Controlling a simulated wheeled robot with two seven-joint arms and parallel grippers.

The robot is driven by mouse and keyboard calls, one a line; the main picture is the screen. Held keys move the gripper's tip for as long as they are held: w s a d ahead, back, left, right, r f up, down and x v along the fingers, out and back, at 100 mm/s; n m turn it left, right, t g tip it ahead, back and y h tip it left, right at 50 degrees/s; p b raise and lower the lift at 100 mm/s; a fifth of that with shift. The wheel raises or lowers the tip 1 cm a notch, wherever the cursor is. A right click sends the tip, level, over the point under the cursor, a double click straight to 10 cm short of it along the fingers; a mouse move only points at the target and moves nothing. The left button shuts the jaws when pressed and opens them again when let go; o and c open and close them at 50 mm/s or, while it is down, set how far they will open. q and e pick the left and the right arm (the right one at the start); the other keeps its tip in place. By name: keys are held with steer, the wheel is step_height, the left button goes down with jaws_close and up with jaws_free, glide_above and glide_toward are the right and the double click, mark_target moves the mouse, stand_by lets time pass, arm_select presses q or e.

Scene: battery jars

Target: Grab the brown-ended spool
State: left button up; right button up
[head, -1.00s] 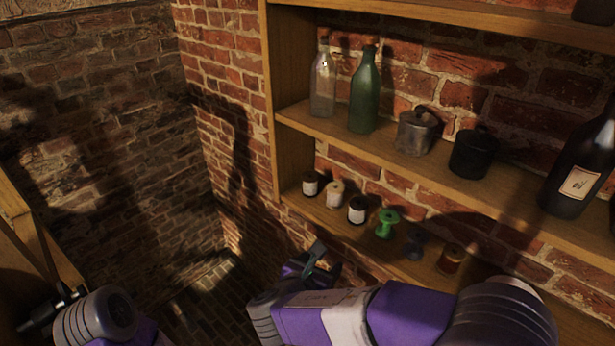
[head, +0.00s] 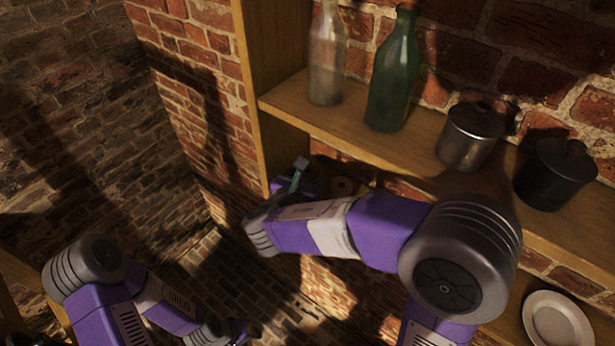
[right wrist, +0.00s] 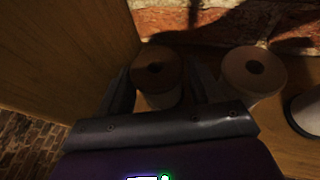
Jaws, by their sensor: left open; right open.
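The brown-ended spool (right wrist: 157,72) stands upright on the lower shelf, close to the wooden side wall. In the right wrist view it is between the two fingers of my right gripper (right wrist: 158,88). The fingers are open, one on each side of it, and I cannot tell whether they touch it. In the head view my right gripper (head: 298,178) is at the shelf's left end and hides this spool. My left gripper (head: 238,331) is low at the bottom edge of the head view, away from the shelf, its fingers hard to make out.
A paler spool (right wrist: 254,70) stands just right of the right finger, with another pale object (right wrist: 306,112) beyond it. On the upper shelf are a clear bottle (head: 326,60), a green bottle (head: 392,80), a grey pot (head: 470,135) and a black pot (head: 555,172). A plate (head: 557,322) is lower right.

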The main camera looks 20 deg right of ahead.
mark_target(311, 171)
steer(key=shift+x, duration=1.6)
steer(key=shift+r, duration=0.1)
steer(key=c, duration=0.7)
steer(key=shift+r, duration=0.1)
